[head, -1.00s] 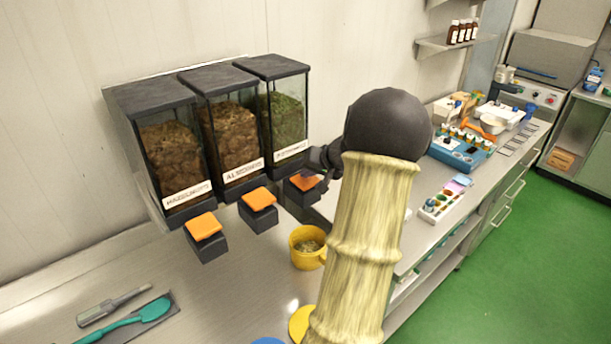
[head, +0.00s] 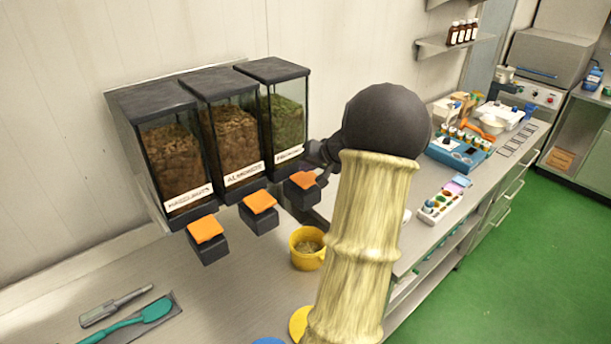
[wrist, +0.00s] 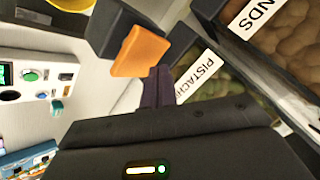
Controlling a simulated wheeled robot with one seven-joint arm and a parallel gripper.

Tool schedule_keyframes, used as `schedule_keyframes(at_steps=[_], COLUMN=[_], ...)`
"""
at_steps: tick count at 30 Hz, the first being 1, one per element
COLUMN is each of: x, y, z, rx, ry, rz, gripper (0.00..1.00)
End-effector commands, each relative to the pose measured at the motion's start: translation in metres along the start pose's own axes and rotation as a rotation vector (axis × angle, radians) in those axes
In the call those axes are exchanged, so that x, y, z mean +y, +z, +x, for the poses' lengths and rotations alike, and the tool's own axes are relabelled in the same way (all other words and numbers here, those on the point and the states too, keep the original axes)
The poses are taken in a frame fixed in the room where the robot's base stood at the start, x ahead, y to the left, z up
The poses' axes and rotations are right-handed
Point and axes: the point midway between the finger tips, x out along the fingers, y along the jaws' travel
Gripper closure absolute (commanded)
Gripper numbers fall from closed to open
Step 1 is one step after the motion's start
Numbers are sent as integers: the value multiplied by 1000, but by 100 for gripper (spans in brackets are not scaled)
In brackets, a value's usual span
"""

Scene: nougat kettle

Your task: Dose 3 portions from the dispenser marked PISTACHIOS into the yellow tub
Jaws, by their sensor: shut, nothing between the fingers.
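The PISTACHIOS dispenser (head: 287,120) is the right one of three, with green nuts behind clear walls; its label is partly hidden by my gripper in the head view and reads "PISTACH" in the wrist view (wrist: 197,76). Its orange push pad (head: 303,180) sits on a dark block at the front, and also shows in the wrist view (wrist: 139,52). My gripper (wrist: 160,82) is shut and empty, its tips close beside this pad; I cannot tell whether they touch it. The yellow tub (head: 306,257) stands on the counter below the pad with some pale greenish pieces inside.
The hazelnut (head: 172,165) and almond (head: 233,140) dispensers stand to the left with their own orange pads. A teal spatula (head: 145,312) lies at the front left. A yellow disc (head: 299,322) lies nearer than the tub. My arm crosses the counter's right part.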

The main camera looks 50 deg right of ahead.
Motion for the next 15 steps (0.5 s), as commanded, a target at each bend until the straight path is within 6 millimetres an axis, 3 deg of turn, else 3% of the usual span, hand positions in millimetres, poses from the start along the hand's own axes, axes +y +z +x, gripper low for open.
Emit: schedule_keyframes(at_steps=[8,15], x=[-1,-11], y=[-1,-11], z=[-2,-15], rx=[1,2], ry=[0,1], rz=[-1,-3], gripper=[100,100])
